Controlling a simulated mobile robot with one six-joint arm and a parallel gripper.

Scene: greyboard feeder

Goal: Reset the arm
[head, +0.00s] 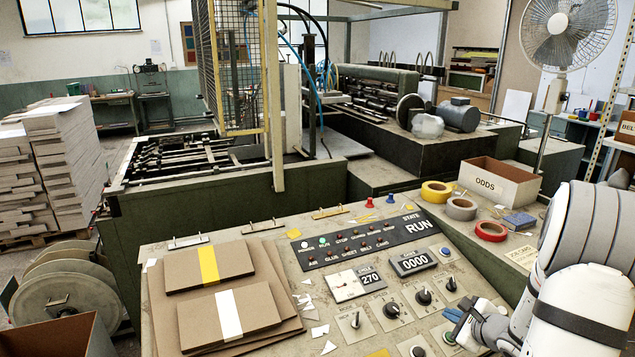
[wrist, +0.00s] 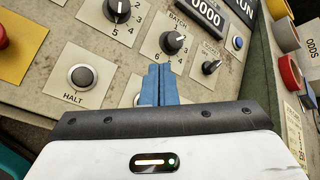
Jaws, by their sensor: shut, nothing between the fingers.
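My gripper (head: 453,316) is at the lower right of the head view, above the control panel (head: 290,262). Its blue fingers are together with nothing between them. They also show in the wrist view (wrist: 160,82), in front of the BATCH knob (wrist: 172,42) and to the right of the HALT button (wrist: 82,76). I cannot tell whether the fingertips touch the panel. My white and grey arm comes in from the right edge and covers the panel's right corner.
The panel carries a counter (head: 413,262) reading 0000, a STATE sign reading RUN, and several knobs. Brown boards (head: 225,285) lie on its left. Tape rolls (head: 461,208) and an ODDS box (head: 499,183) stand at the right. A machine fills the back.

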